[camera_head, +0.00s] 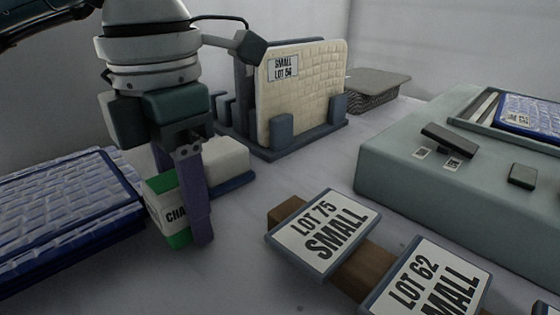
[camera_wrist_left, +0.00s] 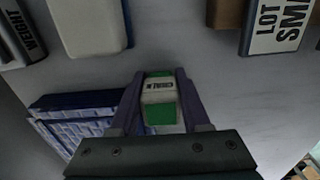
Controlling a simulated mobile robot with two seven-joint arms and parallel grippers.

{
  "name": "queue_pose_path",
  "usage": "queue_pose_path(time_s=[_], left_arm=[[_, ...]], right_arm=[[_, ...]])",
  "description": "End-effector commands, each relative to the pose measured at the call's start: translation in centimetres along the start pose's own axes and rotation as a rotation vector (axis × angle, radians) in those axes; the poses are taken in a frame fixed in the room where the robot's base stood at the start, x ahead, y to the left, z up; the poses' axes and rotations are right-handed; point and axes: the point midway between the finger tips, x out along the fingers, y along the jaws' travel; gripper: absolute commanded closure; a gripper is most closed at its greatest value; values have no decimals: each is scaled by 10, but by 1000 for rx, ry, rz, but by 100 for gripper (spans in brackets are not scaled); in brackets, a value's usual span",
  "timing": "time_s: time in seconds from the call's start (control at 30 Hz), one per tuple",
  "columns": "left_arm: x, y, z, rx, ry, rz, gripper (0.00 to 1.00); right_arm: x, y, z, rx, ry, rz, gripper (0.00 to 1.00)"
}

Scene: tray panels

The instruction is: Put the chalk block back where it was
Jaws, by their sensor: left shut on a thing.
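The chalk block (camera_head: 168,215) is a small white and green block with lettering that starts "CHA". My left gripper (camera_head: 184,222) points down and is shut on it, with the near purple finger covering part of its face. In the left wrist view the chalk block (camera_wrist_left: 159,93) sits between the two fingers of my left gripper (camera_wrist_left: 160,76), its lettering facing the camera. I cannot tell whether its underside touches the table. My right gripper is not in view.
Blue-edged panels (camera_head: 68,205) are stacked at left. A pale block on a blue base (camera_head: 232,183) is just behind the gripper. A rack holds a cream panel (camera_head: 305,95). Sign plates (camera_head: 322,232) stand at front right, before a grey-green unit (camera_head: 420,190). Table between is clear.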

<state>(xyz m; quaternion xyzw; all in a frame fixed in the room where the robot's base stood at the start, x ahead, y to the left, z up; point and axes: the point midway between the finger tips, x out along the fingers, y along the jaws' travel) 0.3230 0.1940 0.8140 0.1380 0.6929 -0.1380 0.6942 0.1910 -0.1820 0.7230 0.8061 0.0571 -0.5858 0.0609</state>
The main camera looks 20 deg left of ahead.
Motion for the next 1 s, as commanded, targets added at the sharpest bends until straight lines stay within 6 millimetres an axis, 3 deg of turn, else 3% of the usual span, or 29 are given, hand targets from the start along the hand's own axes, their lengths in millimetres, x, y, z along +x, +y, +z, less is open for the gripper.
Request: queue_pose_path(time_s=[0.03, 0.07, 0.3, 0.67, 1.0], left_arm=[[3, 0, 0, 0, 0, 0, 100], [2, 0, 0, 0, 0, 0, 50], [1, 0, 0, 0, 1, 0, 23], [-9, 0, 0, 0, -2, 0, 23], [-83, 0, 1, 1, -5, 2, 23]], right_arm=[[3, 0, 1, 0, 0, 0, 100], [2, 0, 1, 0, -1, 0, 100], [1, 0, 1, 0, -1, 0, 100], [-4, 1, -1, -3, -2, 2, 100], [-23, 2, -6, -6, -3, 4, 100]])
